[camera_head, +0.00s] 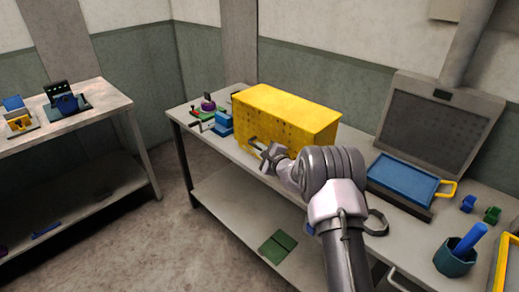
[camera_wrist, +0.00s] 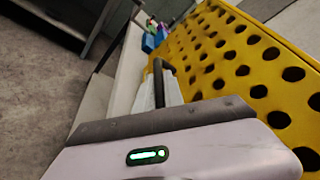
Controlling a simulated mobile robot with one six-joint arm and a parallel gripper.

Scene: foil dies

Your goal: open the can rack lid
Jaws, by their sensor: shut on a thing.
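The can rack (camera_head: 290,112) is a long yellow box with a face full of round holes, standing on the workbench. Its perforated yellow face fills the right of the wrist view (camera_wrist: 222,57). A dark bar handle (camera_wrist: 158,78) stands out from the yellow face; it also shows in the head view (camera_head: 252,143). My gripper (camera_head: 268,153) is at the front of the rack, shut on the handle. The fingers are partly hidden behind the gripper body in the wrist view. The lid looks closed; its seam cannot be made out.
Blue parts (camera_head: 222,122) and small coloured items stand left of the rack on the bench. A blue tray (camera_head: 403,180) with a yellow handle lies to the right, before a dark panel (camera_head: 437,123). A teal cup (camera_head: 455,258) stands at far right. Floor is open at left.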

